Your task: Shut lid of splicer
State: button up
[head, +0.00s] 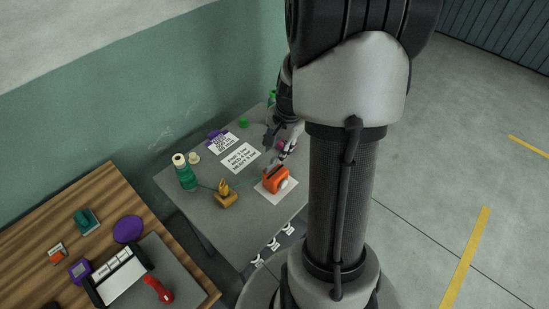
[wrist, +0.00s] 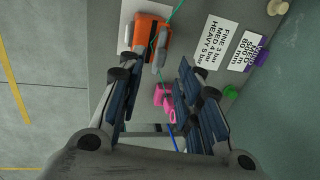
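The orange splicer (head: 274,180) sits on a white sheet near the front of the grey table in the head view. In the wrist view the splicer (wrist: 151,29) is at the top, beyond my fingertips, with a grey part (wrist: 160,48) along one side. I cannot tell for certain whether this part is the lid, or how far the lid is raised. My gripper (wrist: 157,78) is open and empty, its two dark-padded fingers spread wide. In the head view my gripper (head: 282,147) is just behind the splicer, partly hidden by my arm.
A yellow tool (head: 226,195) and a green spool (head: 185,173) stand left of the splicer. Pink pieces (wrist: 165,98) lie between my fingers in the wrist view. A printed card (head: 240,158) lies behind. A wooden bench (head: 105,185) with several items is at the left.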

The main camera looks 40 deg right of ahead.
aim_at(275, 157)
jog(key=shift+w+f+b, duration=0.25)
jog(key=shift+f+b, duration=0.05)
jog(key=shift+f, duration=0.9)
jog(key=shift+w+f+b, duration=0.25)
jog(key=shift+f+b, duration=0.05)
jog(key=shift+f, duration=0.85)
grip_shut()
